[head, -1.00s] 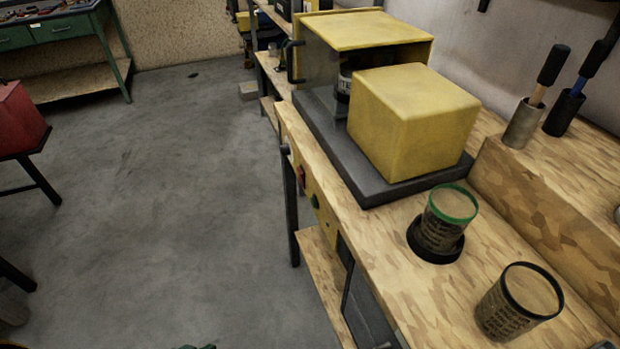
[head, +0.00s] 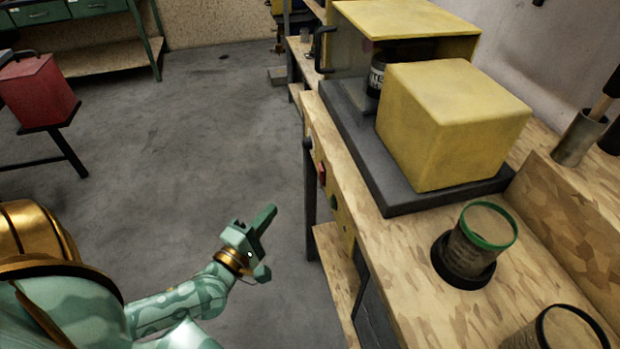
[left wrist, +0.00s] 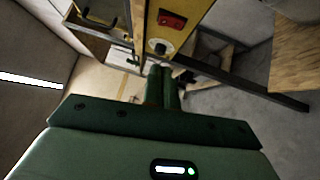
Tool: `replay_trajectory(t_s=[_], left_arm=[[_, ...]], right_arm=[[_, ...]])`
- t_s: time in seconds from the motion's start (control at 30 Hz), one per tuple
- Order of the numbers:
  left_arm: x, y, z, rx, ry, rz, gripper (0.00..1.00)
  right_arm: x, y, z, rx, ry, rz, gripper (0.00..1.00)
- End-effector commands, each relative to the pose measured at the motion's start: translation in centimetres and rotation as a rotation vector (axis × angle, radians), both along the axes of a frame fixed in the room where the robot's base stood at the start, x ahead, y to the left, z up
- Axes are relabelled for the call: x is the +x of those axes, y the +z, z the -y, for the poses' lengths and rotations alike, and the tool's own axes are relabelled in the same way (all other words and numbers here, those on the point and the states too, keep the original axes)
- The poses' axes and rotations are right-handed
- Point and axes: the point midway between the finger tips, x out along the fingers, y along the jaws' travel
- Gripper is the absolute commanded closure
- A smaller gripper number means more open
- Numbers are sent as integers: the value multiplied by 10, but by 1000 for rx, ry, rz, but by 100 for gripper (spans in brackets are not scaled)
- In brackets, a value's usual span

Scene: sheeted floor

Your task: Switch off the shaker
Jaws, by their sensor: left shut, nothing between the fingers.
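The shaker (head: 480,30) is a yellow machine with an open front on a dark slab on the wooden bench. A labelled can (head: 376,76) shows partly inside it, behind a yellow block (head: 455,125). On the bench's front face, a yellow panel carries a red switch (head: 322,172) and a green button (head: 333,202). The red rocker switch (left wrist: 172,20) also shows in the left wrist view, above a pale round dial (left wrist: 158,47). My left gripper (head: 272,212) is shut and empty, in the air left of the panel and apart from it. My right gripper is out of view.
A can with a green rim (head: 487,228) sits in a dark ring on the bench, with another can (head: 560,330) nearer. A red container (head: 38,90) stands on a stand at left. The grey floor (head: 190,140) between is clear.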

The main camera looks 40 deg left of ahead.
Motion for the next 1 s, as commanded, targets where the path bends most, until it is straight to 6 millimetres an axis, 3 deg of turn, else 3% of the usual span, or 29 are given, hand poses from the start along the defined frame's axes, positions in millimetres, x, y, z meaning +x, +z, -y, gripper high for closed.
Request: replay_trajectory(t_s=[0.23, 0.6, 0.8, 1.0], left_arm=[[24, 1, -2, 2, 0, 2, 100], [101, 8, -8, 3, 0, 2, 100], [122, 13, 11, 1, 0, 1, 100], [129, 13, 17, 4, 0, -1, 100]], right_arm=[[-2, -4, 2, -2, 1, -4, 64], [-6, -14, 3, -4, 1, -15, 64], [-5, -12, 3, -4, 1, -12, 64], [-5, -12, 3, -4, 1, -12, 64]])
